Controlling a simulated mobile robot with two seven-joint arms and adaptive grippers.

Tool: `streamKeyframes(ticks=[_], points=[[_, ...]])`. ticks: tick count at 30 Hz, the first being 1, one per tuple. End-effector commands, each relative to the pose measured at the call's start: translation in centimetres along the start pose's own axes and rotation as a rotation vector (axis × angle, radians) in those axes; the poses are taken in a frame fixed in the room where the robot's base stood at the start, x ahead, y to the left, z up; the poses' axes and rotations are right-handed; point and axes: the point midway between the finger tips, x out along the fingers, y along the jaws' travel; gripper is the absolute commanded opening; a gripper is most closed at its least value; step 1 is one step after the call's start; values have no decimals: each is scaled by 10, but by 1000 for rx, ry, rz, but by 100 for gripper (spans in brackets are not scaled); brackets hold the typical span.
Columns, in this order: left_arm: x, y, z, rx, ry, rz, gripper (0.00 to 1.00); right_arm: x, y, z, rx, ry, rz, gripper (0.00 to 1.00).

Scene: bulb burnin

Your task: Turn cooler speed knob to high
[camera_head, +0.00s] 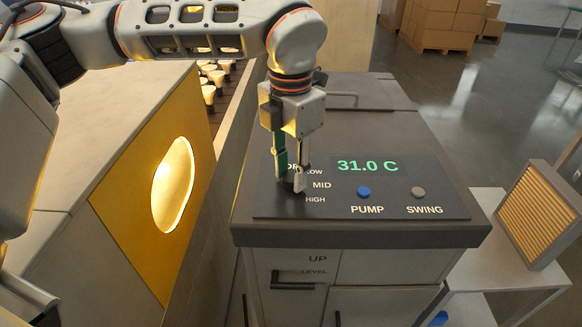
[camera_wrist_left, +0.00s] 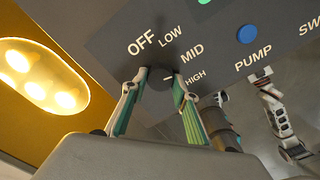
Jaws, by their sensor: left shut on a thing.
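The cooler (camera_head: 365,235) has a dark sloped panel with a green 31.0 C display (camera_head: 367,166). My left gripper (camera_head: 289,183) points down at the panel's left side, shut on the dark speed knob (camera_wrist_left: 159,82). In the left wrist view, the fingers stand on both sides of the knob, and its pale mark points roughly toward HIGH (camera_wrist_left: 196,77). OFF, LOW and MID are also printed around it. In the head view the fingers hide most of the knob and part of the OFF label. My right gripper is not clearly in view.
The blue PUMP button (camera_head: 364,192) and grey SWING button (camera_head: 418,192) lie right of the knob. A yellow panel with a lit oval window (camera_head: 173,185) stands left. A slatted filter panel (camera_head: 540,213) is on a side table at right. Boxes stand behind on open floor.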

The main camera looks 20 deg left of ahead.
Motion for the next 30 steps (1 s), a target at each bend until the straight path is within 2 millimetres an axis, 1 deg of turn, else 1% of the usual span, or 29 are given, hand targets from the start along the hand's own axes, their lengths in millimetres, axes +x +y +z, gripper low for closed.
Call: streamKeyframes(ticks=[6, 15, 22, 30], points=[[0, 0, 0, 200, 2, 0, 7, -3, 5, 5, 2, -20, 9, 0], [0, 1, 0, 422, 1, 0, 7, -5, 4, 14, 6, -41, 10, 0], [0, 1, 0, 522, 2, 0, 7, -6, 5, 14, 8, -44, 12, 0], [0, 1, 0, 566, 1, -1, 7, -6, 6, 14, 10, -44, 15, 0]])
